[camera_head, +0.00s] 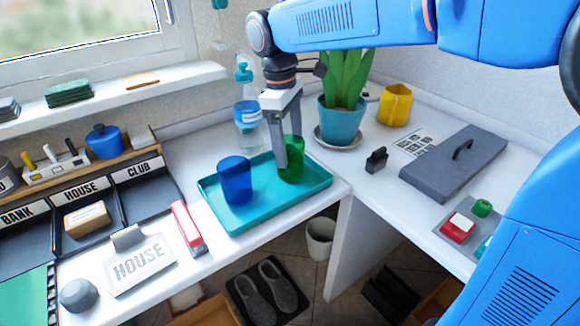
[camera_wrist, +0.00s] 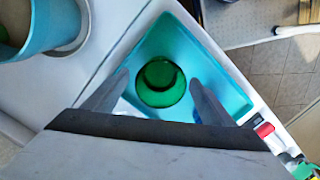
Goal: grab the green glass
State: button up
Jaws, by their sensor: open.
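The green glass (camera_head: 291,168) stands upright at the right end of a teal tray (camera_head: 222,222), beside a blue glass (camera_head: 235,182). My gripper (camera_head: 288,152) points down at the green glass, with a finger in front of it in the head view. In the wrist view the green glass (camera_wrist: 161,84) shows from above, between and a little beyond the tips of my open gripper (camera_wrist: 160,88). The fingers stand apart on either side with gaps to the glass. How far they reach down beside it is hard to tell.
A potted plant (camera_head: 341,120) stands close behind the tray, with a yellow mug (camera_head: 395,105) to its right. A soap bottle (camera_head: 247,115) stands behind the tray. A red stapler (camera_head: 188,227) lies left of it. The counter's front edge is close.

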jog(key=shift+s+d+f, duration=0.1)
jog(key=shift+d+f, duration=0.05)
jog(key=shift+f, duration=0.9)
jog(key=shift+s+d+f, duration=0.1)
jog(key=shift+f, duration=0.95)
jog(key=c, duration=1.4)
jog(key=shift+r, duration=0.15)
